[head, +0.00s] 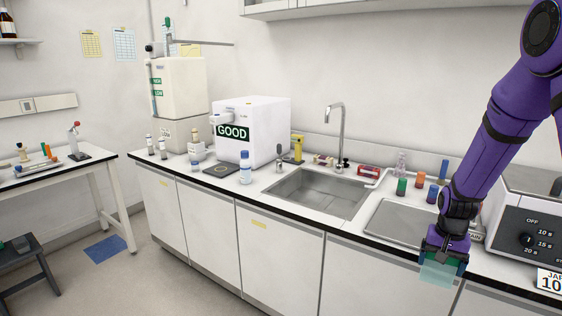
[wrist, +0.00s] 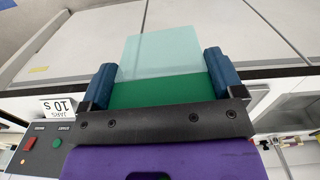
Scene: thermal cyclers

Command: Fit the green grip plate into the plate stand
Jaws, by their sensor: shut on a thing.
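My gripper (head: 444,260) points down in front of the counter's front edge at the right of the head view. It is shut on the green grip plate, whose pale, see-through part (head: 438,274) hangs below the fingers. In the wrist view, the blue fingers of my gripper (wrist: 160,80) press on the two sides of the plate's solid green grip part (wrist: 160,93). The pale part (wrist: 160,56) sticks out beyond the fingertips. I cannot make out a plate stand in either view.
A machine with a dial (head: 526,240) stands on the counter right of my arm. A steel drainer (head: 390,222) and sink (head: 318,192) lie to the left. White cabinet fronts (head: 277,248) run below the counter.

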